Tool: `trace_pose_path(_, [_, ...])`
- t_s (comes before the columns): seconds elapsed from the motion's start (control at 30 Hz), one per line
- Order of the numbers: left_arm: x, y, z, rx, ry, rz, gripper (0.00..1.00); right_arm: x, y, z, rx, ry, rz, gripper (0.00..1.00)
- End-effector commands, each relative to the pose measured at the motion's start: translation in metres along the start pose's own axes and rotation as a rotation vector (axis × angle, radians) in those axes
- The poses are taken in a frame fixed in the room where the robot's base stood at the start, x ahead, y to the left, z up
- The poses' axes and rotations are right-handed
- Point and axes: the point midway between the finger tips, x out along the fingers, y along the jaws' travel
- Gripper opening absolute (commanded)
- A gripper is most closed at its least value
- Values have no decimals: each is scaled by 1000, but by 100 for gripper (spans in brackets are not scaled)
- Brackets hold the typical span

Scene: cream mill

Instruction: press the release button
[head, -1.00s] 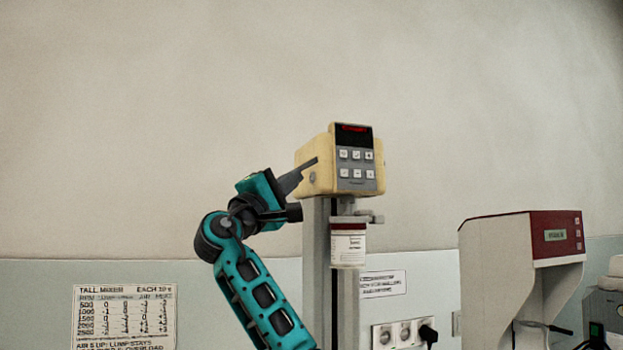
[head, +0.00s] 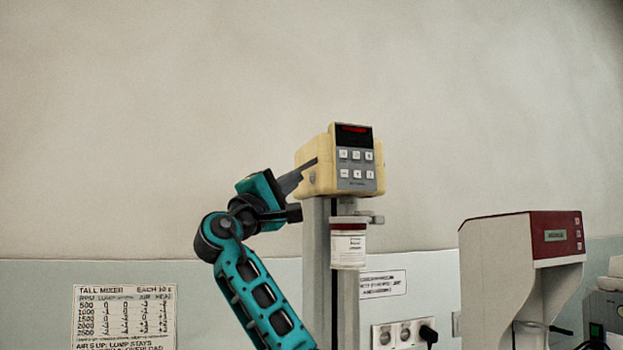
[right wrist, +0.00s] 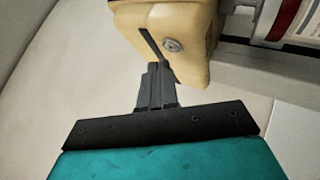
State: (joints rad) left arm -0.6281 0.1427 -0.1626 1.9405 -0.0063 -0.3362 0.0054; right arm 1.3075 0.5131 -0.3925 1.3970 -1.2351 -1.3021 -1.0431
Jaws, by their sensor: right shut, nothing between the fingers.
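The mixer's cream head (head: 312,153) tops a grey column, with a dark display and several grey keys on its front. A round grey button (right wrist: 172,45) is on its side face; I take this as the release button. My right gripper (head: 309,164) is shut and empty, its tips at the head's left side. In the right wrist view its fingers (right wrist: 157,70) point at that side face, with the button just beyond and right of the tips. A dark strip crosses the face beside the button. I cannot tell whether the tips touch the head. My left gripper is not in view.
A white jar (head: 348,246) with a dark red rim sits under the head beside the column (head: 316,250). Wall sockets (head: 396,335) with a black plug are below. A red and white machine (head: 500,265) stands at the right.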

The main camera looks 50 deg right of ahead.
Motion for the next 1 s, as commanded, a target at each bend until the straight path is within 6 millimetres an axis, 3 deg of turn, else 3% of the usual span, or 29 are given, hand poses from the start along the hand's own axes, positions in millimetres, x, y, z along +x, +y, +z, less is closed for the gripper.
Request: trace_pose_path(1.0, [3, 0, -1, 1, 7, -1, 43, 6, -4, 4, 0, 0, 1, 0])
